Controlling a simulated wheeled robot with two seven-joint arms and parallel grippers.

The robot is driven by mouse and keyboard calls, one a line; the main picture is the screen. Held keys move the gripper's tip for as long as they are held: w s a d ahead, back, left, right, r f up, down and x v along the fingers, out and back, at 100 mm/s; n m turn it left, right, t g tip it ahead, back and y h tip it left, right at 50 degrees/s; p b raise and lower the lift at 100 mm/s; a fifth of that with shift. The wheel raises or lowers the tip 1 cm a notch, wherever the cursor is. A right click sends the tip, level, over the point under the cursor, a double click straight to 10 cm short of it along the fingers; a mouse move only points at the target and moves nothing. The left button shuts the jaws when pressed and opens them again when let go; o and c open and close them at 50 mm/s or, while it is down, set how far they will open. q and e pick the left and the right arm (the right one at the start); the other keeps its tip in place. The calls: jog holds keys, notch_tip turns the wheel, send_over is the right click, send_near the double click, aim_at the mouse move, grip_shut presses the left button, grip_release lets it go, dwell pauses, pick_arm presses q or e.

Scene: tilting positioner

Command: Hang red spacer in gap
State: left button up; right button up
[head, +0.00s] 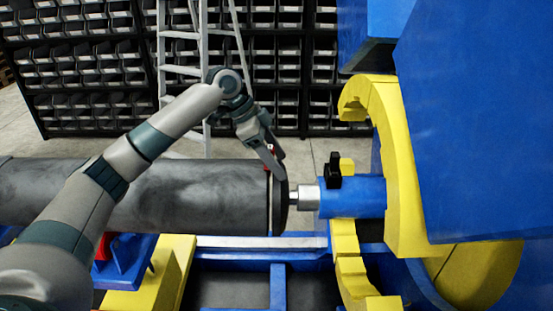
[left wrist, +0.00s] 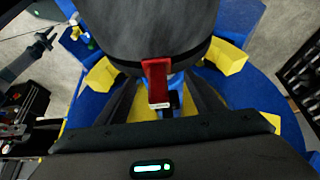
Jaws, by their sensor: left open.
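The red spacer (left wrist: 156,80) sits at the end rim of the large grey pipe (left wrist: 150,25) in the left wrist view, with a pale lower end. In the head view only a speck of red shows at the top of the pipe's end, mostly hidden by my gripper. My left gripper (head: 272,162) is over the pipe (head: 190,195) at its right end, beside the dark end disc (head: 283,205). Its fingers are open, one on each side of the spacer; I cannot tell whether they touch it. How deep the spacer sits in the gap is hidden. My right gripper is not in view.
A blue spindle (head: 350,196) with a silver shaft stands right of the disc, inside a yellow curved clamp (head: 400,180). A big blue panel (head: 480,110) fills the right side. Racks of bins and a ladder (head: 182,70) stand behind, beyond open floor.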

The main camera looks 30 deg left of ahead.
pick_arm(q)
jog(key=shift+o, duration=1.2)
jog(key=shift+s+d+f, duration=0.1)
jog(key=shift+s+f, duration=0.05)
jog(key=shift+f, duration=0.3)
jog(key=shift+o, duration=0.2)
jog(key=shift+a+r+b, duration=0.3)
jog(key=shift+r, duration=0.2)
jog(key=b+v, duration=0.4)
jog(key=v, duration=1.3)
jog(key=shift+d+r, duration=0.1)
jog(key=shift+d, duration=0.05)
jog(key=c, duration=0.4)
jog(key=shift+o, duration=0.2)
